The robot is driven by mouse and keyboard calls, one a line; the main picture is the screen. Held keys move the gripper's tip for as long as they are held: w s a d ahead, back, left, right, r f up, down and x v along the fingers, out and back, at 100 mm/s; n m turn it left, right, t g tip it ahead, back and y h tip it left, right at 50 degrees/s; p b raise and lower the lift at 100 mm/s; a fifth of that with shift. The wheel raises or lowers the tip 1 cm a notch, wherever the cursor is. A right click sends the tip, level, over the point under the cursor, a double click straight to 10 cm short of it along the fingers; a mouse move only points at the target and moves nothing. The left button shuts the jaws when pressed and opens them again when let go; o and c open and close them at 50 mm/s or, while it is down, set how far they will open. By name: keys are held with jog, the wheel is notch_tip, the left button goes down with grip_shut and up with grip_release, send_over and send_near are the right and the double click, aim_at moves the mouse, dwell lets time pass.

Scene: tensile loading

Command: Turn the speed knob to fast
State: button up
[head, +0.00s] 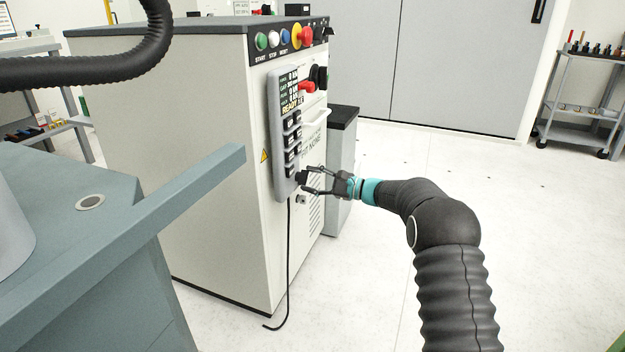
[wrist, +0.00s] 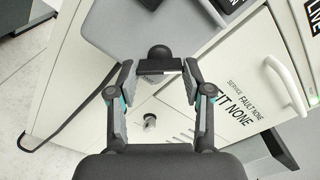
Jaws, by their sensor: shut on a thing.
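The grey control pendant (head: 280,186) hangs on the side of the white cabinet (head: 215,150), with a small screen and a column of dark buttons. The black speed knob (wrist: 158,54) is at the pendant's lower end, and I cannot read its setting or any scale. My gripper (head: 304,180) reaches it from the right in the head view. In the wrist view my gripper (wrist: 158,72) has a fingertip on each side of the knob and is shut on it.
The cabinet's top panel has coloured buttons and a red-and-yellow emergency stop (head: 302,37). A black cable (head: 289,260) hangs below the pendant. A blue-grey bench (head: 90,220) is at left.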

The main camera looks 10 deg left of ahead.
jog(key=o, duration=1.2)
jog(key=shift+c, duration=0.2)
jog(key=s+d, duration=0.1)
jog(key=d, duration=1.1)
jog(key=shift+s, duration=0.35)
